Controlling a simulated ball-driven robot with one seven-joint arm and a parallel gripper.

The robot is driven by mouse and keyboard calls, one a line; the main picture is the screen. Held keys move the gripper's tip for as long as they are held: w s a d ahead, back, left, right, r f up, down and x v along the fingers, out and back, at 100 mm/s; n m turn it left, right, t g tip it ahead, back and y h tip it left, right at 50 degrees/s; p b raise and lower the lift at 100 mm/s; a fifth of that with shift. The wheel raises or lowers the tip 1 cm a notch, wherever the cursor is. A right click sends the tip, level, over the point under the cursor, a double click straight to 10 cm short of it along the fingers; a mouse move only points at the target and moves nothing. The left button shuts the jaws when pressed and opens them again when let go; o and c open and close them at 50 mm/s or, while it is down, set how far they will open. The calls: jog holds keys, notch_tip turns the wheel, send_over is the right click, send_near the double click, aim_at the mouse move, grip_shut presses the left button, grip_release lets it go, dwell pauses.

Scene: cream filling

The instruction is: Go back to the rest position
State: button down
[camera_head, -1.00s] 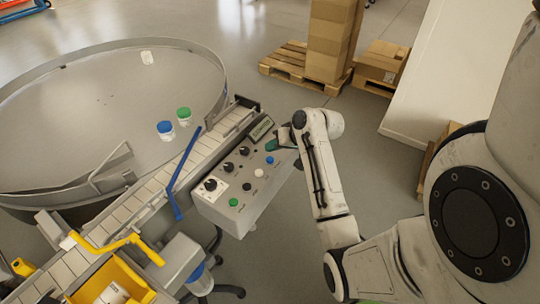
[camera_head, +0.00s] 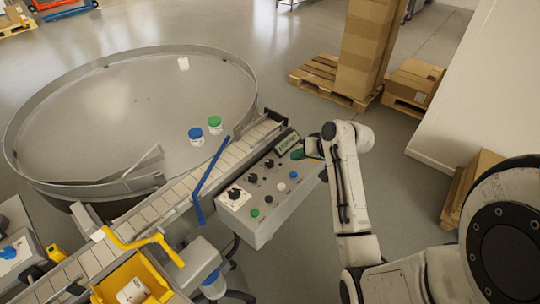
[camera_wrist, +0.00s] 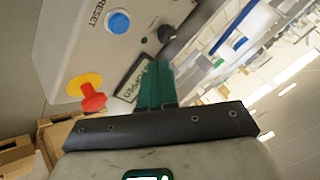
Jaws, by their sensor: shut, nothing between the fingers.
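My gripper (camera_wrist: 157,88) shows in the wrist view with its green fingers together and nothing between them. In the head view my gripper (camera_head: 298,152) is at the right end of the control panel (camera_head: 262,222), close over it. Whether it touches the panel cannot be told. The panel carries several black knobs and a green button (camera_head: 254,213), a white button (camera_head: 281,187) and a blue button (camera_head: 293,175). The wrist view shows a blue button (camera_wrist: 118,22) by the word RESET and a red knob on a yellow base (camera_wrist: 92,100).
A round turntable (camera_head: 100,105) holds a blue-lidded jar (camera_head: 196,136) and a green-lidded jar (camera_head: 215,125). A conveyor (camera_head: 150,213) with a blue bar (camera_head: 208,182) runs beside the panel. Boxes on a pallet (camera_head: 318,78) stand behind. A white wall (camera_head: 455,110) is at right.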

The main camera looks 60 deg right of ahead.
jog(key=w+a+n, duration=0.1)
jog(key=a, duration=0.2)
jog(key=w+a+f+n+g, duration=0.1)
jog(key=a, duration=0.3)
jog(key=w+a+y, duration=0.1)
jog(key=w+a, duration=0.1)
jog(key=a, duration=0.1)
jog(key=shift+w+a+f+n, duration=0.1)
jog(key=shift+a+f+n, duration=0.25)
jog(key=shift+a+n, duration=0.05)
jog(key=a, duration=0.2)
jog(key=a+n+g, duration=0.1)
jog(key=a, duration=0.2)
jog(key=a+n, duration=0.1)
jog(key=a, duration=0.2)
jog(key=shift+w+a+f+y, duration=0.1)
jog(key=shift+w+f+y, duration=0.15)
jog(key=shift+w+y, duration=0.05)
jog(key=s+a+r+n+g, duration=0.1)
jog(key=s+a+n, duration=0.15)
jog(key=a, duration=0.45)
jog(key=s+a+r+n+g, duration=0.1)
jog(key=s+a+n, duration=0.15)
jog(key=a, duration=0.45)
jog(key=s+d+f+g+b, duration=0.1)
jog(key=s+f+g+b, duration=0.3)
jog(key=s+f, duration=0.6)
jog(key=shift+s+f+b, duration=0.35)
jog(key=shift+f+b, duration=0.4)
jog(key=shift+f, duration=0.2)
